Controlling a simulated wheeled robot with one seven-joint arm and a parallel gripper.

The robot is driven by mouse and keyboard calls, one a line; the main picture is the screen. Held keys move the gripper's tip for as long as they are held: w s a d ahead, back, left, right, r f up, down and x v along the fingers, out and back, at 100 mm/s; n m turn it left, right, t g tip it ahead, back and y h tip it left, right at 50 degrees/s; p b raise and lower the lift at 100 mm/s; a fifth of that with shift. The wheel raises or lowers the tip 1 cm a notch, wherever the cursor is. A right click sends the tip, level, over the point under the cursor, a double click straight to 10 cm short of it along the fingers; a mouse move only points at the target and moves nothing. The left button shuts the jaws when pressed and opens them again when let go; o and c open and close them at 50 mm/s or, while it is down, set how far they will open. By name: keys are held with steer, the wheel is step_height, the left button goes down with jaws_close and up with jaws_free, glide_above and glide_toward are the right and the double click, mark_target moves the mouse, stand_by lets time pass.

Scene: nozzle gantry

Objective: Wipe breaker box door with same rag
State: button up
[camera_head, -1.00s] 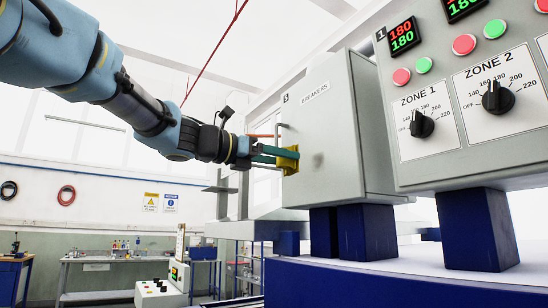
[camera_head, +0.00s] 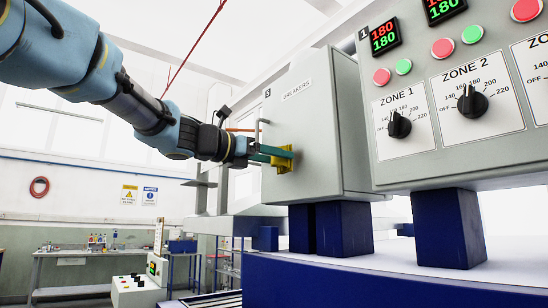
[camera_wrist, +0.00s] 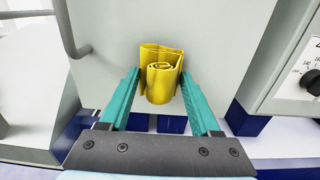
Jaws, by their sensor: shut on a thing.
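The yellow rag (camera_head: 286,163) is a rolled bundle against the grey front of the breaker box door (camera_head: 310,125), below the "BREAKERS" label. My gripper (camera_head: 281,157) reaches in from the left and is shut on the rag. In the wrist view the green fingers (camera_wrist: 160,84) flank the rag (camera_wrist: 161,82), with its spiral end facing me. The door (camera_wrist: 215,40) fills the background behind it. The door patch under the rag is hidden. I cannot tell how firmly the rag presses.
A grey bar handle (camera_head: 259,135) stands out at the door's left edge; it also shows in the wrist view (camera_wrist: 68,30). A control panel (camera_head: 480,150) with knobs and buttons stands close on the right. Blue posts (camera_head: 343,230) support the box. A workbench (camera_head: 85,252) is far behind.

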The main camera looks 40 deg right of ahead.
mark_target(304, 157)
steer(key=shift+d, duration=1.05)
steer(key=shift+s, duration=0.1)
steer(key=shift+s+a+b, duration=0.2)
steer(key=shift+s+b, duration=0.1)
steer(key=shift+s, duration=1.5)
steer(key=shift+s+d, duration=0.1)
steer(key=shift+s, duration=0.05)
steer(key=shift+w+d+r+p, duration=0.15)
steer(key=shift+w+p, duration=0.2)
steer(key=shift+w, duration=1.65)
steer(key=shift+f, duration=0.2)
